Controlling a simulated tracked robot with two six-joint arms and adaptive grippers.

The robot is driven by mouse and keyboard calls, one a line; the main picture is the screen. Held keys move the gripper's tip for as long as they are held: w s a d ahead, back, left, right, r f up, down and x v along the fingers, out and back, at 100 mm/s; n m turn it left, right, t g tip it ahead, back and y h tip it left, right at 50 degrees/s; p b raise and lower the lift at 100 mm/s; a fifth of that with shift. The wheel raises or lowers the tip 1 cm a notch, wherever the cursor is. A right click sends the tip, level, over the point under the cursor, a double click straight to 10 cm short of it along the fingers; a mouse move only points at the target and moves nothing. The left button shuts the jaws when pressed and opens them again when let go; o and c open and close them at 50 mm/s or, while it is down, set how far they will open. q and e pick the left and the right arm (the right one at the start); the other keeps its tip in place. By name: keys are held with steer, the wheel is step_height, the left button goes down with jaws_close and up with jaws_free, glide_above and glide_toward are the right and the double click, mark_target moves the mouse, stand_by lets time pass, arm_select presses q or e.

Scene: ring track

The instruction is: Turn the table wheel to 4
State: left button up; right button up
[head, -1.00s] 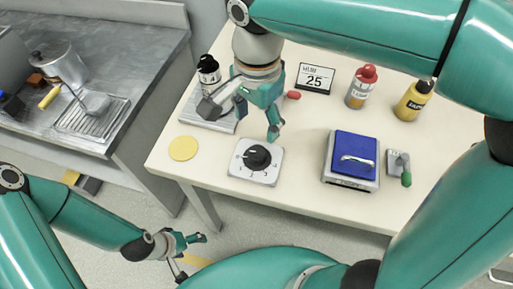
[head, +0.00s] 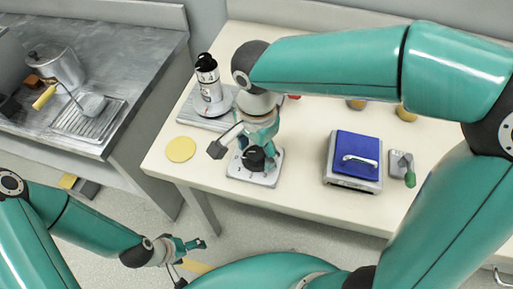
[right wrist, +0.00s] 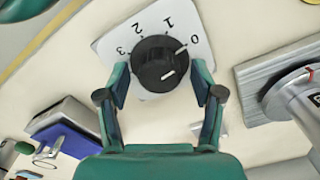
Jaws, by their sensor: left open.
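The table wheel is a black round knob (right wrist: 160,63) on a white dial plate (right wrist: 111,45) with printed numbers. In the right wrist view 0, 1, 2 and 3 show along the far side; a 4 is not visible there. My right gripper (right wrist: 161,75) is open around the knob, one finger on each side, with small gaps. In the head view this gripper (head: 262,152) is over the dial plate (head: 238,172) and partly covers the knob. My left gripper (head: 195,245) is open and empty, low beside the table.
A yellow disc (head: 181,149) lies left of the dial. A blue-topped box (head: 356,150) and a green-handled lever (head: 408,172) are to the right. My right arm covers the table's back.

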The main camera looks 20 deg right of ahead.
steer(key=c, duration=1)
